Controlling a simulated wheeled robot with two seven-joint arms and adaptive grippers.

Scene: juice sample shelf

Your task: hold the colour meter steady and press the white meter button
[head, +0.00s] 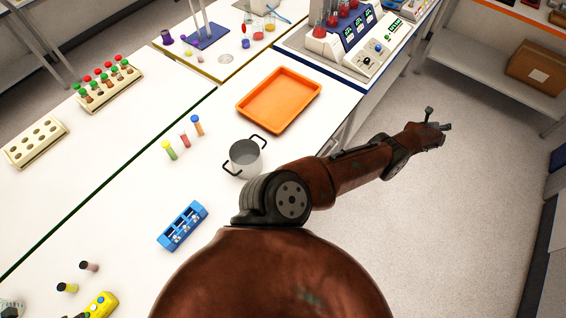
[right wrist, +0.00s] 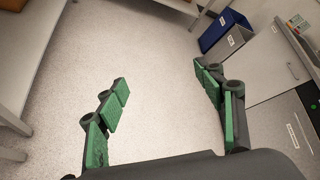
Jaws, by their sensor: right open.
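A yellow handheld device (head: 101,304), which looks like the colour meter, lies on the white bench at the bottom left of the head view, partly cut off by the lower edge. Bluish and greenish spots show on it; I cannot make out a white button. My right gripper (head: 434,126) is out over the floor, to the right of the bench and far from the meter. The right wrist view shows its green-padded fingers (right wrist: 160,78) spread apart with nothing but floor between them. My left gripper is not in view.
On the bench are a blue rack (head: 182,226), a metal pot (head: 245,158), an orange tray (head: 279,99), and loose capped vials (head: 183,139). Two small vials (head: 78,277) lie near the meter. Bins (right wrist: 226,32) and a cabinet (right wrist: 268,55) stand beyond the right gripper.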

